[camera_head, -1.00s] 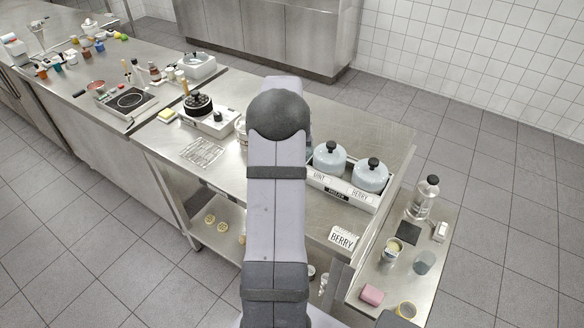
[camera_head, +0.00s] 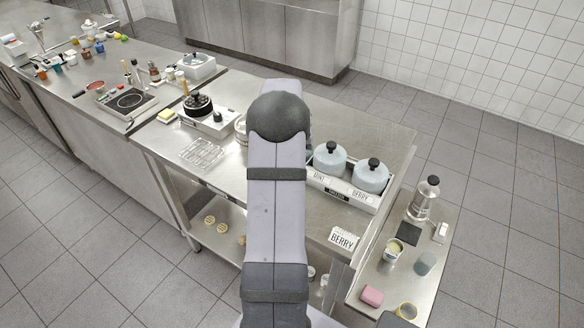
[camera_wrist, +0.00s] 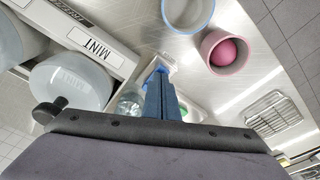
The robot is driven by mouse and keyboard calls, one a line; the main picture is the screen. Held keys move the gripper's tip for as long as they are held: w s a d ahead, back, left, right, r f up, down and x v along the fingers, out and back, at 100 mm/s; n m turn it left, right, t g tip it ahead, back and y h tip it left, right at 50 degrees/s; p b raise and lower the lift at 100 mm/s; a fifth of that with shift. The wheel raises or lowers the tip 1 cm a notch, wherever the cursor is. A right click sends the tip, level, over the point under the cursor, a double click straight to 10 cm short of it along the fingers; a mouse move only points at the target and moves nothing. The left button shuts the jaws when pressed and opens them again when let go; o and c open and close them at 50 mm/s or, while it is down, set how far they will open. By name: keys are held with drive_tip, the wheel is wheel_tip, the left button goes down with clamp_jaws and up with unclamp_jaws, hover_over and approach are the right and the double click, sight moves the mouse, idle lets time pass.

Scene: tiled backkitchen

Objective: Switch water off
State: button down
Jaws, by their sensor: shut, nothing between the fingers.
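In the wrist view my gripper (camera_wrist: 158,76) has its blue fingers shut and empty, pointing at the steel counter. The fingertips are at or just over a small white fitting (camera_wrist: 168,61); I cannot tell whether they touch it. A clear rounded vessel (camera_wrist: 131,103) is just left of the fingers, partly hidden by the gripper body. A bit of a pale container with green (camera_wrist: 184,110) shows to their right. No tap, water stream or switch can be made out clearly. In the head view my arm hides the gripper and the counter under it.
The MINT canister (camera_wrist: 72,82) and its labelled rack (camera_wrist: 100,49) are close on the left. A pale bowl (camera_wrist: 202,24) and a pink cup (camera_wrist: 210,62) holding a pink ball are ahead and right. A wire rack (camera_wrist: 278,114) lies far right, with bare steel between.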

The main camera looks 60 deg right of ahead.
wheel_tip(320, 180, up, 7)
drive_tip(key=p, duration=0.5)
idle(0.3)
drive_tip(key=shift+f, duration=0.1)
drive_tip(key=w+a+r+n+y, duration=0.1)
drive_tip(key=w+a+n, duration=0.2)
drive_tip(key=a, duration=1)
drive_tip(key=w+a+r+n, duration=0.2)
drive_tip(key=w+a+n, duration=0.15)
drive_tip(key=a, duration=0.95)
drive_tip(key=s+a+n, duration=0.2)
drive_tip(key=s+a, duration=0.4)
drive_tip(key=a, duration=0.3)
drive_tip(key=s+a+f+n+g, duration=0.1)
drive_tip(key=s+a+n, duration=0.2)
drive_tip(key=a, duration=0.7)
drive_tip(key=s, duration=0.2)
drive_tip(key=shift+s+a+f+y, duration=0.15)
drive_tip(key=shift+s+f+y, duration=0.15)
drive_tip(key=shift+s, duration=0.05)
drive_tip(key=shift+n, duration=0.25)
